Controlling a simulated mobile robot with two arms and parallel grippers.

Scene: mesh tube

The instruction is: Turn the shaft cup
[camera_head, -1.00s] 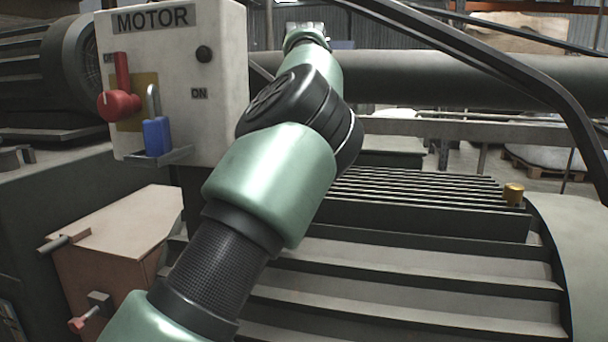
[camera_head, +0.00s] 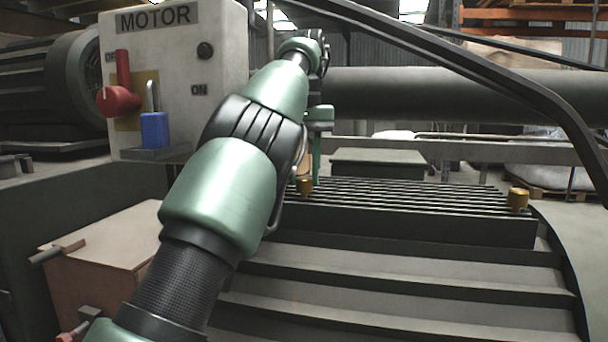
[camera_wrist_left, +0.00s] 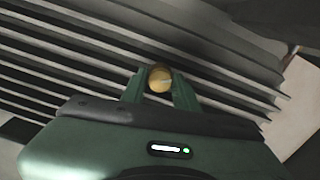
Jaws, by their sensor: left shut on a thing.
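A small brass cup (camera_head: 304,186) stands at the left end of the ribbed dark grating, partly hidden behind my left arm. My left gripper (camera_head: 313,176) reaches down to it from above with its green fingers. In the left wrist view the round brass top of the cup (camera_wrist_left: 160,78) sits between the two green fingertips, which are shut on it. A second brass cup (camera_head: 518,198) stands at the right end of the same grating, clear of the gripper. My right gripper is in neither view.
A white motor switch box (camera_head: 180,80) with a red lever and blue padlock stands left of my arm. A black slanted bar (camera_head: 490,75) crosses the upper right. A thick dark pipe (camera_head: 410,95) runs behind the grating (camera_head: 410,205).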

